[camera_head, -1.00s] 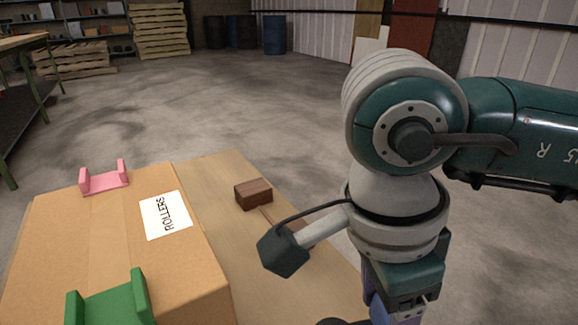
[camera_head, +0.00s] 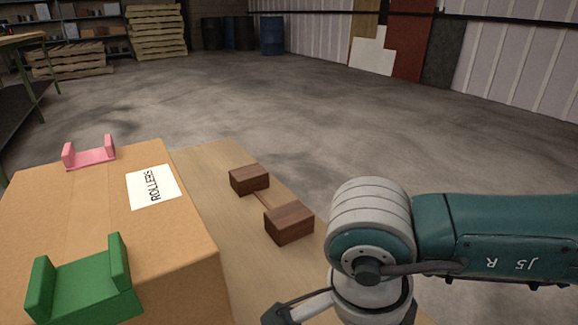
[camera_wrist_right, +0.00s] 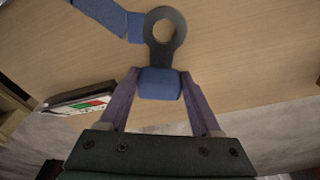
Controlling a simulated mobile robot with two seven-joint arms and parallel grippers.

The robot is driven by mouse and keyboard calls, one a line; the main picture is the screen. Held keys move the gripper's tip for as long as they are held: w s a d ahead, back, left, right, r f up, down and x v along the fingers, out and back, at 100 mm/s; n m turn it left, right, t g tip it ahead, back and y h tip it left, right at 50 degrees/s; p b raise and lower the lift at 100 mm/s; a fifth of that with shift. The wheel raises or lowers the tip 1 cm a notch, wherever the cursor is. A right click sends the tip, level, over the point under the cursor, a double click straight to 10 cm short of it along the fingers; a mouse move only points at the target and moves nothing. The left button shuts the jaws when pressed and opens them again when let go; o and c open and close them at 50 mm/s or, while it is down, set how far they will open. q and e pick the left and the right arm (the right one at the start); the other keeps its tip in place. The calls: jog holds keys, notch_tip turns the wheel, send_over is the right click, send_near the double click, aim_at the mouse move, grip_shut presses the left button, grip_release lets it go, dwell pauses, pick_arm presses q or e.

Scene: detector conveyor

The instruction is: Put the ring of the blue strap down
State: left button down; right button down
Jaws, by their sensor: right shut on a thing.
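In the right wrist view, my right gripper (camera_wrist_right: 158,88) is shut on the blue block (camera_wrist_right: 159,84) at the base of the ring. The dark grey ring (camera_wrist_right: 151,37) points away from the fingers, over the wooden table top (camera_wrist_right: 245,45). I cannot tell whether it touches the wood. The blue strap (camera_wrist_right: 97,11) shows at the upper left beside the ring. In the head view the right arm comes in from the right, and its gripper is below the frame. My left gripper is not in view.
A cardboard box (camera_head: 95,215) marked ROLLERS carries a pink bracket (camera_head: 90,155) and a green bracket (camera_head: 85,290). Two brown wooden blocks (camera_head: 249,179) (camera_head: 289,223) joined by a thin bar lie on the table. A flat item with a coloured label (camera_wrist_right: 82,101) lies left of the gripper.

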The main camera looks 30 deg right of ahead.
jog(key=shift+f, duration=0.2)
jog(key=shift+c, duration=0.4)
grip_release()
jog(key=shift+r, duration=0.1)
